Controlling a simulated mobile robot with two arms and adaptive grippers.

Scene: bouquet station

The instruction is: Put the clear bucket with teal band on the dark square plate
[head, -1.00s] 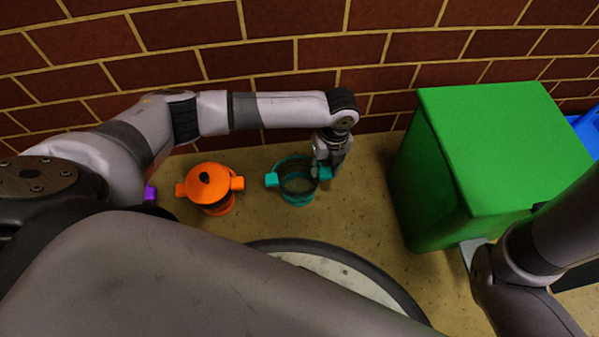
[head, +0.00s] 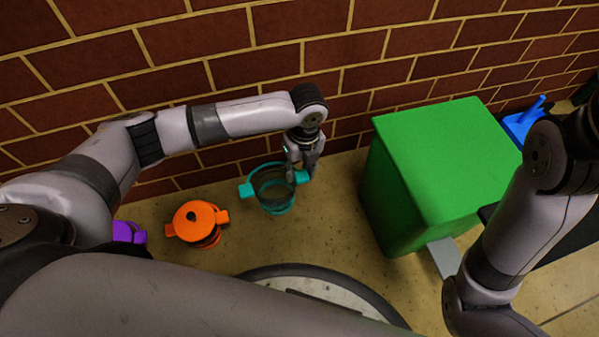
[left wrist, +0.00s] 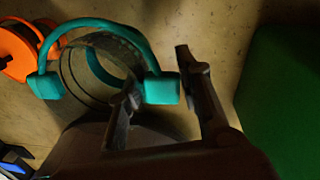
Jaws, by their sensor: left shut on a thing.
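The clear bucket with teal band (head: 273,190) is left of the green box in the head view, with a teal lug on each side. It also shows in the left wrist view (left wrist: 75,75), with its teal handle arched across it. My left gripper (head: 303,172) is shut on the bucket's right-hand teal lug; in the left wrist view its fingers (left wrist: 162,78) lie on either side of that lug. I cannot tell whether the bucket touches the floor. My right gripper is out of view. I cannot make out the dark square plate.
A large green box (head: 440,165) stands right of the bucket. An orange lidded pot (head: 197,222) and a purple object (head: 127,232) stand to the left. A brick wall (head: 300,50) runs behind. A blue object (head: 524,122) sits behind my right arm, near a dark surface.

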